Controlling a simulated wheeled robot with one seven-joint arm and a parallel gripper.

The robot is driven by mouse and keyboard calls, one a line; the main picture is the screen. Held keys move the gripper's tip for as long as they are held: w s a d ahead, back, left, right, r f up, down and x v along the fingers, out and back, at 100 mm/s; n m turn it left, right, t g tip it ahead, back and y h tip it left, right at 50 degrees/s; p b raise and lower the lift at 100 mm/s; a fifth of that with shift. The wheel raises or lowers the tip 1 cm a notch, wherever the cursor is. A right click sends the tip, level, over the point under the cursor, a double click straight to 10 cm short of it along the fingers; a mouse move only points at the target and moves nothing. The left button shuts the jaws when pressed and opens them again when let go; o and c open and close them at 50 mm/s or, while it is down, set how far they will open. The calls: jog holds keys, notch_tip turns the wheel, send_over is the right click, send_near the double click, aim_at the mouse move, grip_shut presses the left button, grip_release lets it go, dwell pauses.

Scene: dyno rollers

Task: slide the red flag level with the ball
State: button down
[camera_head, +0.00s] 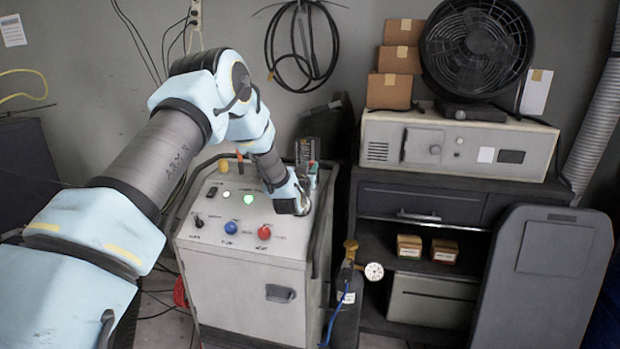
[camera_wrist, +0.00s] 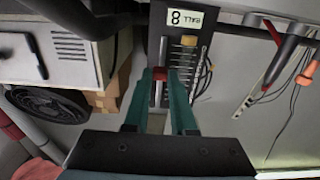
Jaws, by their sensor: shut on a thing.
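My gripper (camera_wrist: 160,80) has teal fingers and is shut on the small red flag (camera_wrist: 160,74), which shows between the fingertips in the wrist view. The flag is at a dark upright gauge panel (camera_wrist: 180,62) with a column of tick marks. In the head view my gripper (camera_head: 313,172) is at the back right of the grey console; the arm and fingers hide the flag and most of the gauge (camera_head: 306,150).
The grey console (camera_head: 245,290) has blue (camera_head: 231,227) and red (camera_head: 264,232) knobs and a lit green button (camera_head: 250,200) near my wrist. A gas bottle with a gauge (camera_head: 373,271) stands to its right, before a dark cabinet (camera_head: 420,206).

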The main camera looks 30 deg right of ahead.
notch_tip(320, 180, up, 5)
jog(key=shift+f, duration=0.1)
jog(key=c, duration=0.7)
grip_release()
jog(key=b+v, duration=0.4)
jog(key=v, duration=0.6)
jog(key=shift+s+a+b, duration=0.3)
jog(key=shift+b, duration=0.1)
